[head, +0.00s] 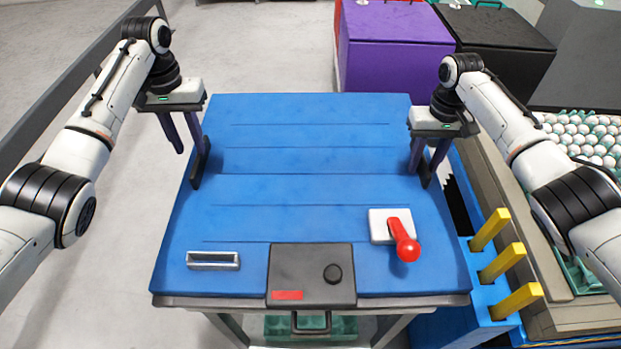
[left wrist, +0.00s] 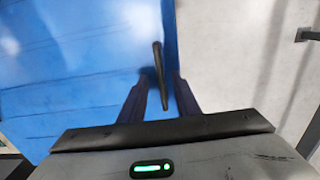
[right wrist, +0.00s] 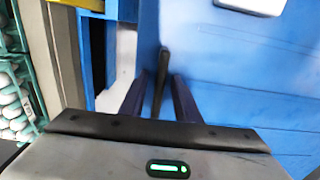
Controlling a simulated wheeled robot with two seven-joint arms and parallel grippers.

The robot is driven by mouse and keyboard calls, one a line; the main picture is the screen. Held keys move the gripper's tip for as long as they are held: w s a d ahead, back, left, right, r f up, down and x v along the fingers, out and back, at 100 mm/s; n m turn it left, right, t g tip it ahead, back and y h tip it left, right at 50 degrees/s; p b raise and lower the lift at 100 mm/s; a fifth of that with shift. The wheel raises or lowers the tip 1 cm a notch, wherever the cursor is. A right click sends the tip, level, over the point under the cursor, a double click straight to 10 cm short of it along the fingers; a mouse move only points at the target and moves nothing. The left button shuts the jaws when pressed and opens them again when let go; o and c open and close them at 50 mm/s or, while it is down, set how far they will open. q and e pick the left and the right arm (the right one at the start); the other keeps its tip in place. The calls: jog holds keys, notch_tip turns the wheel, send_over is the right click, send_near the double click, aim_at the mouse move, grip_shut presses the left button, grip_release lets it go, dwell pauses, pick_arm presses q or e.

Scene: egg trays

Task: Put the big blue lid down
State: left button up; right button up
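The big blue lid (head: 310,190) lies flat across a grey-legged stand and appears to rest on it. It has a black handle on the left edge (head: 200,162) and another on the right edge (head: 427,168). My left gripper (head: 189,146) is open at the left handle. In the left wrist view the left handle (left wrist: 160,75) stands between the fingers with gaps beside it. My right gripper (head: 426,166) is open at the right handle. In the right wrist view the right handle (right wrist: 161,75) stands between the separated fingers.
A red lever (head: 402,240), a dark control box (head: 311,274) and a slot handle (head: 213,260) sit along the lid's front. Yellow posts (head: 502,262) and an egg tray (head: 585,135) are at right. Purple (head: 395,45) and black (head: 500,45) boxes stand behind.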

jog(key=shift+r, duration=0.25)
pick_arm(q)
notch_tip(320, 180, up, 5)
jog(key=shift+f, duration=0.1)
pick_arm(e)
notch_tip(320, 180, up, 12)
jog(key=shift+f, duration=0.25)
dwell(0.4)
